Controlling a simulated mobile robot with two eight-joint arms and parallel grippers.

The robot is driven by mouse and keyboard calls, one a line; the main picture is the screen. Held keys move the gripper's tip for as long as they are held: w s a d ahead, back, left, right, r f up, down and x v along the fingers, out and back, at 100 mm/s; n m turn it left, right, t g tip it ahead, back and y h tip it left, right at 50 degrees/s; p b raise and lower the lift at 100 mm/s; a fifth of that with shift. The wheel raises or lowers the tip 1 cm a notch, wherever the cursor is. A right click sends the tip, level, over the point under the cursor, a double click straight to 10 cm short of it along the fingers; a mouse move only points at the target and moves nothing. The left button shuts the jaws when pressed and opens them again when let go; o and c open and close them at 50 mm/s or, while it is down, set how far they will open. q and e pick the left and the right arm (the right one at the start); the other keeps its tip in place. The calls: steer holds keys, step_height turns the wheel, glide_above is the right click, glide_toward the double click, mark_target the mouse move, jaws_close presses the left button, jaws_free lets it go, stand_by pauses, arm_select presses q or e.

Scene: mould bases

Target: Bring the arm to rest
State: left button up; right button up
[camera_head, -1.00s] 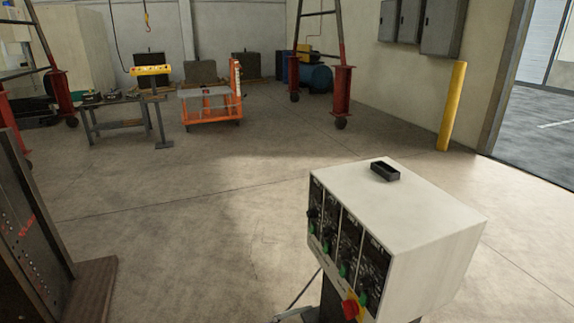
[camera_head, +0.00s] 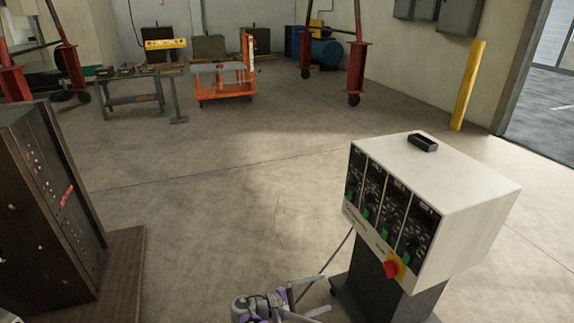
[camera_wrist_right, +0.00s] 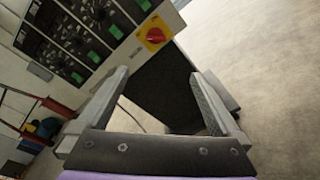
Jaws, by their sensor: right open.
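My right gripper (camera_head: 308,297) shows at the bottom of the head view, low in front of the white control box on its dark pedestal. In the right wrist view, its two fingers (camera_wrist_right: 160,100) are spread apart with nothing between them. Behind the fingers stand the dark pedestal (camera_wrist_right: 160,85) and the control box (camera_wrist_right: 95,30) with its red knob on a yellow plate. The fingers look apart from the pedestal, though the exact gap is hard to tell. My left gripper is not in view.
The control box (camera_head: 450,195) stands at right with a small black tray (camera_head: 423,142) on top. A dark mould block (camera_head: 45,200) on a brown base is at left. An orange cart (camera_head: 225,85) and a workbench (camera_head: 130,85) stand far back. The middle floor is clear.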

steer(key=s+d+r+m+g+y, duration=0.35)
steer(key=s+d+r+y, duration=0.3)
steer(key=s+d, duration=0.5)
steer(key=s+a+f+m+t+y, duration=0.1)
steer(key=s+m+y, duration=0.4)
steer(key=s, duration=0.6)
steer(key=s+a+f+m+t+y, duration=0.15)
steer(key=s+m+y, duration=0.3)
steer(key=s, duration=0.65)
arm_select(q)
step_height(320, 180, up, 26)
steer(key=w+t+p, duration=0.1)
steer(key=p, duration=2.1)
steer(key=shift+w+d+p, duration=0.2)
steer(key=shift+p, duration=0.15)
arm_select(e)
step_height(320, 180, up, 27)
steer(key=w, duration=0.1)
steer(key=shift+w+t, duration=0.3)
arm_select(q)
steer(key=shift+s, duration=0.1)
arm_select(e)
steer(key=shift+s, duration=0.1)
